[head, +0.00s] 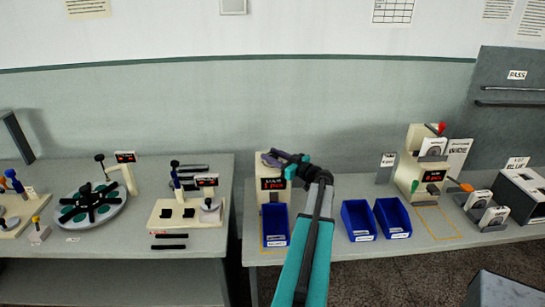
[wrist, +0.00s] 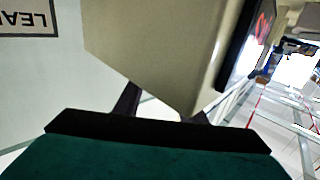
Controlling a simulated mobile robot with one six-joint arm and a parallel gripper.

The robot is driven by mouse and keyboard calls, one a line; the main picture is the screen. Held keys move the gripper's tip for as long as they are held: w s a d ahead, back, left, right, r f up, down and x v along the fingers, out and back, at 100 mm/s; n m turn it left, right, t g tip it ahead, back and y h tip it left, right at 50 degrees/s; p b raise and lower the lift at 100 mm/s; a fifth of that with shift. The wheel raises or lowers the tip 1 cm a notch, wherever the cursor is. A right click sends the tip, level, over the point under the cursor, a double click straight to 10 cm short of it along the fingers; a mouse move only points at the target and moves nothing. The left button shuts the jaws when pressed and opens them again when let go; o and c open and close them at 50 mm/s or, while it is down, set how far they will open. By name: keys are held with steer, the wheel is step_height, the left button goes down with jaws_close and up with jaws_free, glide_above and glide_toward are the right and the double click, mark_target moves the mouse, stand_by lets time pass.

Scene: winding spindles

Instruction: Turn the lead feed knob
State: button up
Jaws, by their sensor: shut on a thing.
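The lead feed machine (head: 273,197) is a beige housing with a red-lit display, standing on the right-hand bench. My gripper (head: 272,158) is at the top of this housing, reached by my arm from the front. In the wrist view, the beige housing (wrist: 165,55) fills the middle and covers the ends of my dark fingers. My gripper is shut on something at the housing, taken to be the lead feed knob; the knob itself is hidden. A label reading "LEA…" (wrist: 22,18) appears upside down at the left of the wrist view.
A blue bin (head: 275,226) sits in front of the housing. Two more blue bins (head: 358,220) (head: 392,218) stand right of my arm. A taller beige machine (head: 412,170) is farther right. The left bench holds a round turntable (head: 90,207) and a small display station (head: 188,212).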

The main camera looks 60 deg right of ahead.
steer(key=shift+a+r+m+h+p, duration=0.15)
steer(key=shift+m+h+p, duration=0.35)
steer(key=shift+h, duration=0.4)
steer(key=shift+m+g+h, duration=0.5)
steer(key=shift+m+h, duration=0.1)
steer(key=shift+h, duration=0.1)
steer(key=shift+m+g+h+p, duration=0.3)
steer(key=shift+m+g+h, duration=0.2)
steer(key=shift+m+h, duration=0.5)
steer(key=shift+m+g+h+b, duration=0.4)
steer(key=shift+m+g+h, duration=0.35)
steer(key=shift+h, duration=0.55)
steer(key=shift+d+m+g+h+b, duration=0.25)
steer(key=shift+m+g+h+b, duration=0.65)
steer(key=shift+h+b, duration=0.45)
steer(key=m+g+h+b, duration=0.1)
steer(key=m+g+b, duration=0.1)
steer(key=b, duration=0.8)
steer(key=shift+d+g+h, duration=0.15)
steer(key=shift+g+h, duration=0.1)
